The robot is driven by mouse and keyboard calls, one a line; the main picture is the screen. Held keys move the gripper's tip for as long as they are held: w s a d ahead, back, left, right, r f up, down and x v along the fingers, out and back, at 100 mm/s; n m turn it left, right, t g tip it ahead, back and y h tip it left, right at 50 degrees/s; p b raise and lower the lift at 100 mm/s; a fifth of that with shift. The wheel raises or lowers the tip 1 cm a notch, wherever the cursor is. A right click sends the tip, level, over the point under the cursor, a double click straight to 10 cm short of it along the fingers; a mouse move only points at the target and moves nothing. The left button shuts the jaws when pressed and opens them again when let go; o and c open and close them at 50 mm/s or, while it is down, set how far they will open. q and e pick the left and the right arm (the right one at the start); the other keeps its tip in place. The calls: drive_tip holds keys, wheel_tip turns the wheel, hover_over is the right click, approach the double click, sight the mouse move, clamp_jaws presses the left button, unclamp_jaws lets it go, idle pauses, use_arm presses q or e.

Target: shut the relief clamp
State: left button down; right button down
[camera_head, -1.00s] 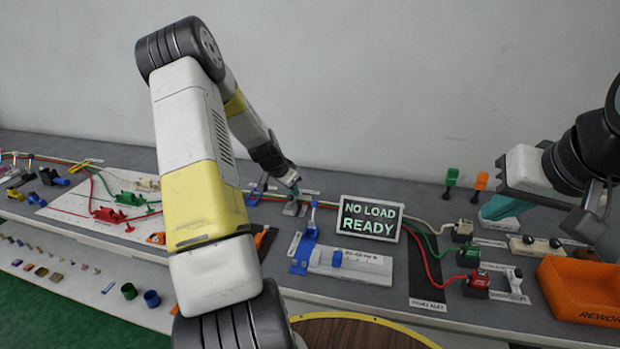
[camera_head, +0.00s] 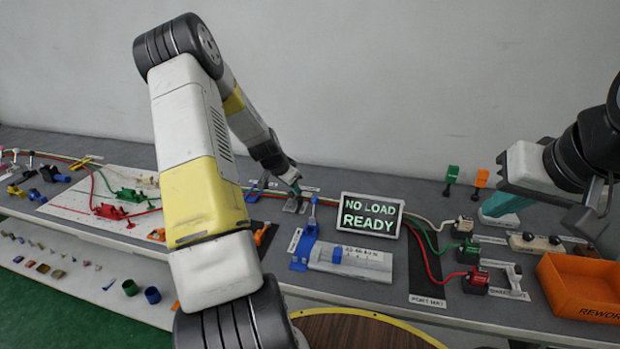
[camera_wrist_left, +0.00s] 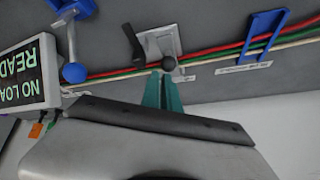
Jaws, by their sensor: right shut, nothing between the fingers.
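The relief clamp appears to be the small grey lever fixture on the cable run, though I cannot read a label for it. My right gripper (camera_head: 496,212) is shut and empty above the right of the bench.
A blue lever fixture (camera_head: 304,245) and the "NO LOAD READY" sign (camera_head: 370,215) stand right of the clamp. A blue frame (camera_wrist_left: 264,36) spans the cables on its other side. An orange rework bin (camera_head: 580,287) is at the far right.

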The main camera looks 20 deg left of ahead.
use_arm(q)
drive_tip(key=s+d+r+n, duration=0.1)
drive_tip(key=s+d+r, duration=0.5)
drive_tip(key=s+r, duration=0.3)
drive_tip(key=s+d+r+n, duration=0.2)
drive_tip(key=s+d+r, duration=0.4)
drive_tip(key=s+r, duration=0.4)
drive_tip(key=s+d+r+n, duration=0.1)
drive_tip(key=s+d+r, duration=0.5)
drive_tip(key=s, duration=0.9)
wheel_tip(320, 180, up, 3)
drive_tip(key=shift+r+n+h, duration=0.15)
drive_tip(key=shift+n+h, duration=0.15)
drive_tip(key=shift+h, duration=0.1)
drive_tip(key=shift+w, duration=0.15)
